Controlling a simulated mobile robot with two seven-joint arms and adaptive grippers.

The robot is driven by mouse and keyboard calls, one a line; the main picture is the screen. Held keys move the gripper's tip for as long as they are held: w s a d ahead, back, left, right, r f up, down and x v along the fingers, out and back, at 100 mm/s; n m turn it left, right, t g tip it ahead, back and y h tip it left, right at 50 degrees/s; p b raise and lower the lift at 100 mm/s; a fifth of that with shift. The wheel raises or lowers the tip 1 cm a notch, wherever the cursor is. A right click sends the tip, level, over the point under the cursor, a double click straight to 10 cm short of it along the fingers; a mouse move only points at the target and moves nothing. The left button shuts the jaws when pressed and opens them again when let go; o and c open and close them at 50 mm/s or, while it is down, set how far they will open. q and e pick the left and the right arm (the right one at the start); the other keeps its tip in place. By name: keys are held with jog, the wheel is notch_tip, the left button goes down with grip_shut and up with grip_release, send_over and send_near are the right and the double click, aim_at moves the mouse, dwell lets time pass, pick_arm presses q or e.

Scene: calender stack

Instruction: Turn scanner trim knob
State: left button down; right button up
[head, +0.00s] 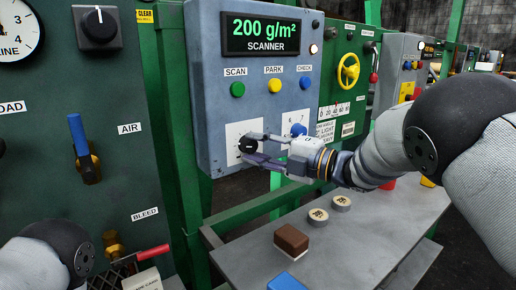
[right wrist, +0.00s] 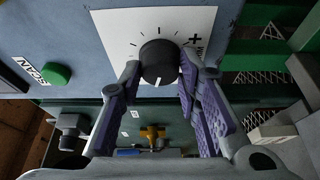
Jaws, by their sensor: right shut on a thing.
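The scanner trim knob (head: 247,146) is small, round and black, on a white dial plate (head: 233,133) low on the grey scanner panel (head: 206,60). In the right wrist view the knob (right wrist: 159,60) shows a white pointer mark toward the lower edge of the picture, and the plate has tick marks and a plus sign. My right gripper (head: 250,150) reaches in from the right. Its purple-padded fingers (right wrist: 158,78) are shut on the knob, one on each side. Of my left arm, only a rounded link shows at lower left; its gripper is not visible.
Yellow, green and blue buttons (head: 271,87) sit above the dial. A second dial with a blue knob (head: 297,130) is just right of it. Below is a grey table (head: 345,245) with a brown block (head: 291,240), two round discs (head: 330,209) and a blue item (head: 286,281).

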jog(key=o, duration=1.1)
jog(key=shift+o, duration=0.2)
jog(key=v, duration=1.2)
